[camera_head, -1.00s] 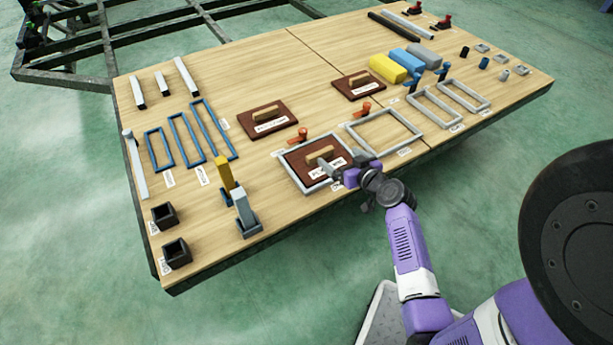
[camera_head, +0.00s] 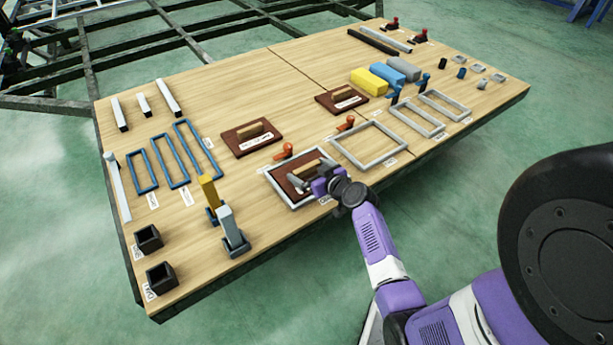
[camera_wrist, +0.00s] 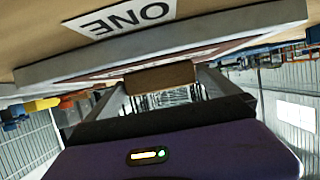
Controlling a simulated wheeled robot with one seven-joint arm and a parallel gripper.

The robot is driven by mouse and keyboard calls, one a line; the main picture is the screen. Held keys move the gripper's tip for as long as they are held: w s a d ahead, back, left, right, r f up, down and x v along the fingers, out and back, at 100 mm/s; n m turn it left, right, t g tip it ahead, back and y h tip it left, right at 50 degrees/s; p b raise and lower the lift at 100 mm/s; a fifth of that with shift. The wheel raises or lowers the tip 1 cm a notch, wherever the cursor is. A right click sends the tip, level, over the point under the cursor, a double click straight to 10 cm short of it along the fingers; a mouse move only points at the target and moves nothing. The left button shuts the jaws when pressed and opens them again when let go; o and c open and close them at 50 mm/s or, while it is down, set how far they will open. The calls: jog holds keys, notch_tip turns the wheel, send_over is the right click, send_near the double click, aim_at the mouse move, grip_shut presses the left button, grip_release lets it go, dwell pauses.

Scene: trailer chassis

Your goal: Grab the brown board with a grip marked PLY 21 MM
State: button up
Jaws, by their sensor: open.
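Three brown boards with wooden grips and white labels show in the head view; I cannot read PLY 21 MM on any label. One board (camera_head: 286,184) lies inside a grey frame (camera_head: 279,200) at the table's front edge. My gripper (camera_head: 303,180) is over this board and partly hides it and its label. In the wrist view, my gripper (camera_wrist: 160,82) is open, with its fingers on either side of the wooden grip (camera_wrist: 160,77); contact is unclear. Another board (camera_head: 239,147) lies behind to the left, and the third (camera_head: 328,103) behind to the right.
An empty grey frame (camera_head: 337,153) lies right of my gripper. An orange-red clamp (camera_head: 284,152) stands just behind the framed board. Bare wood lies between the blocks and the framed board.

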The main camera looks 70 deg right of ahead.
jog(key=c, duration=1.4)
jog(key=shift+c, duration=0.7)
jog(key=shift+r, duration=0.15)
